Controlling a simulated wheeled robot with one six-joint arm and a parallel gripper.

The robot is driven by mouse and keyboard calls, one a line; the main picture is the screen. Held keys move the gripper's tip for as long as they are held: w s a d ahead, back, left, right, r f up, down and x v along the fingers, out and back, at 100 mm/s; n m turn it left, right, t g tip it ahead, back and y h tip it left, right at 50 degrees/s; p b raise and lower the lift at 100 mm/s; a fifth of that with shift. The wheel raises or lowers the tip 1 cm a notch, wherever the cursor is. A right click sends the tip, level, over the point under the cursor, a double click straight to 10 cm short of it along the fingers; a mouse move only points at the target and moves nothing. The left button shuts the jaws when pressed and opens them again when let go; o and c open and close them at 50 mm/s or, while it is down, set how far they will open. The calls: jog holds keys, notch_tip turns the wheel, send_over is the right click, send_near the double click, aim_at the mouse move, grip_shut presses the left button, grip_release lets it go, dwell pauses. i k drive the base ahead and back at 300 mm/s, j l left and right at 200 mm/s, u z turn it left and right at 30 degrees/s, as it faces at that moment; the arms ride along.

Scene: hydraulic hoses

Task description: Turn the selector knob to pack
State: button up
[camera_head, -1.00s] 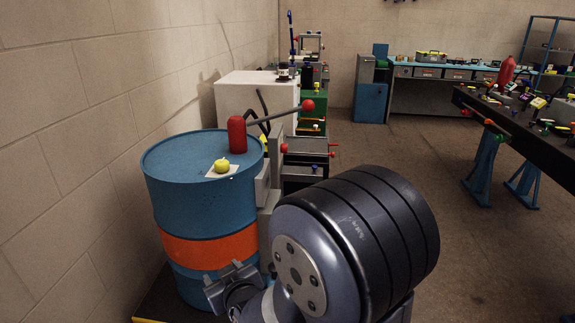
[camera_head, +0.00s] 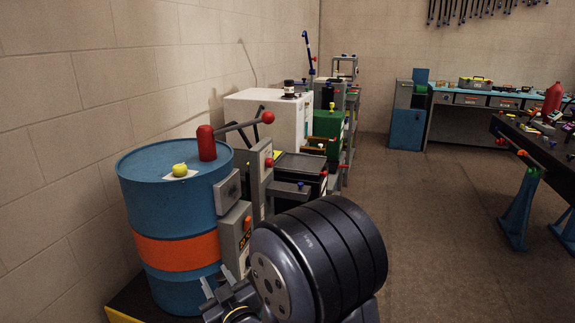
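I cannot make out a selector knob or the word pack for certain. A grey box (camera_head: 234,248) with small lettering on its front stands right of the blue drum, with a small red part (camera_head: 248,221) near its top. A second grey box (camera_head: 228,192) with a round mark sits above it against the drum. My gripper (camera_head: 215,285) is at the bottom, in front of the drum's lower right side, and seems apart from the boxes. My arm partly hides it, and its opening is unclear.
The blue drum (camera_head: 150,213) with an orange band carries a red cylinder (camera_head: 206,143) and a yellow ball (camera_head: 180,170). A lever with a red ball (camera_head: 268,118) rises behind. A white cabinet (camera_head: 265,118) stands farther back. The floor (camera_head: 440,230) at right is open.

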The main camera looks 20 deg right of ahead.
aim_at(268, 162)
jog(key=i+l+u, duration=0.15)
jog(key=l, duration=0.35)
jog(key=i+l+u, duration=0.2)
jog(key=l, duration=0.35)
jog(key=l+u, duration=0.15)
jog(key=l, duration=0.35)
jog(key=i+l+u, duration=0.2)
jog(key=l, duration=0.4)
jog(key=i+l+u, duration=0.1)
jog(key=l, duration=0.3)
jog(key=i+l+u, duration=0.15)
jog(key=l, duration=0.25)
jog(key=i+l+u, duration=0.1)
jog(key=i+l, duration=0.15)
jog(key=l, duration=0.2)
jog(key=i+l+u, duration=0.1)
jog(key=l, duration=0.35)
jog(key=i+l+u, duration=0.15)
jog(key=l, duration=0.3)
jog(key=i+l, duration=0.2)
jog(key=l, duration=0.2)
